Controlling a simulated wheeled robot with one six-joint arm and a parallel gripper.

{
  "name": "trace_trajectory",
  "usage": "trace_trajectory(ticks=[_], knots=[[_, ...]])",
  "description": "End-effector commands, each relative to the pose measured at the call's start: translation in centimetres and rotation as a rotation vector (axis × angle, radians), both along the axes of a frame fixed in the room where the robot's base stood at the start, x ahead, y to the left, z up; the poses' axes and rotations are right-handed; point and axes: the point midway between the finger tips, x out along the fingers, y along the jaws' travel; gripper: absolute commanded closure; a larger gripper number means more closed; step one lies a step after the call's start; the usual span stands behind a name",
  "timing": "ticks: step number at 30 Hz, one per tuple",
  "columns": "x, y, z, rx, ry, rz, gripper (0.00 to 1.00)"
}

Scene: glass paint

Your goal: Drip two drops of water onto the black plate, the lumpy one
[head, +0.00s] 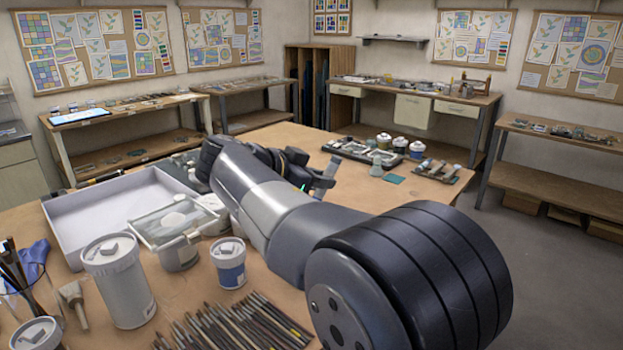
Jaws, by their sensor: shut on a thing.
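My gripper (324,182) is over the middle of the big table, partly behind my own arm. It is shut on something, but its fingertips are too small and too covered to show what. I cannot make out a lumpy black plate; my arm hides part of the table. A dark tray (346,148) with pale pieces in it lies to the right of and beyond my gripper. A small grey-green bottle-like vessel (376,169) stands in front of that tray. No water drops can be seen.
White lidded jars (400,145) stand behind the vessel. A teal square (394,179) and a small rack (437,172) lie to the right. At left are a white box (75,222), a large tub (120,285), a blue-labelled jar (228,264) and several brushes (235,325).

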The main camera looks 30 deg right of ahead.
Motion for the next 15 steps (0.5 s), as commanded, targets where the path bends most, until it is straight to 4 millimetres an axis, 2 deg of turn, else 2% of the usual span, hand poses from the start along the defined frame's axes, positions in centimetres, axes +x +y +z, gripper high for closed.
trace_trajectory(ticks=[5, 11, 15], knots=[[0.0, 0.0, -1.6, 0.000, 0.002, 0.001, 1.00], [0.0, 0.0, -4.8, -0.001, 0.002, 0.000, 1.00], [0.2, 0.8, -6.4, -0.002, 0.002, 0.002, 1.00]])
